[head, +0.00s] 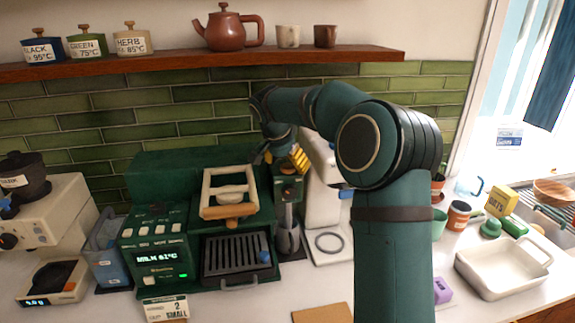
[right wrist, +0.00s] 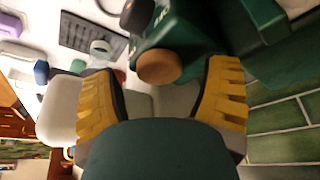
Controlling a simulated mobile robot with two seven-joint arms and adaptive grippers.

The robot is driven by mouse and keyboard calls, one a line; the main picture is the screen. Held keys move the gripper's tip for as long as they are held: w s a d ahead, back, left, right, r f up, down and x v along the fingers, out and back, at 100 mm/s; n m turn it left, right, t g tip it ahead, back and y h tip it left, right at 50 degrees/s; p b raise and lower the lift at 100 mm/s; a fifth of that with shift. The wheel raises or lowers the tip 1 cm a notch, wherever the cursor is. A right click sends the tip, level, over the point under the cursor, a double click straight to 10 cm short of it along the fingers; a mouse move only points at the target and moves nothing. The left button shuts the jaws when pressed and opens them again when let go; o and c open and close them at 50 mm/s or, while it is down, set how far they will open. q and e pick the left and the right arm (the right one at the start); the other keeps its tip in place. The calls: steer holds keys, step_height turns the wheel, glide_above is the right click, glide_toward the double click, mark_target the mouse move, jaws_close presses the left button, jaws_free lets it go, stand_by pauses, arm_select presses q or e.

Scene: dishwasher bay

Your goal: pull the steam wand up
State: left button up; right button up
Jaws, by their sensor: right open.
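The green coffee machine (head: 160,225) stands on the counter at the middle left in the head view. At its right side a slim grey wand (head: 289,213) hangs down by a grey metal jug (head: 288,240). My right gripper (head: 293,160), with yellow finger pads, is above that side of the machine. In the right wrist view my right gripper (right wrist: 162,82) is open and empty. A round wooden knob (right wrist: 158,67) on a green part shows between its fingertips; I cannot tell its exact depth, and no contact shows. My left gripper is out of view.
A wooden shelf (head: 200,65) with a teapot (head: 228,30), cups and tins runs above the machine. A white appliance (head: 325,185) stands close to the right of the gripper. A scale (head: 52,283) is at left, a white tray (head: 505,270) at right.

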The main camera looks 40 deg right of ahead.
steer(key=shift+f, duration=0.1)
jaws_close()
stand_by(0.3)
step_height(320, 180, up, 6)
steer(key=p, duration=0.4)
jaws_free()
steer(key=shift+d, duration=0.1)
steer(key=v, duration=1.2)
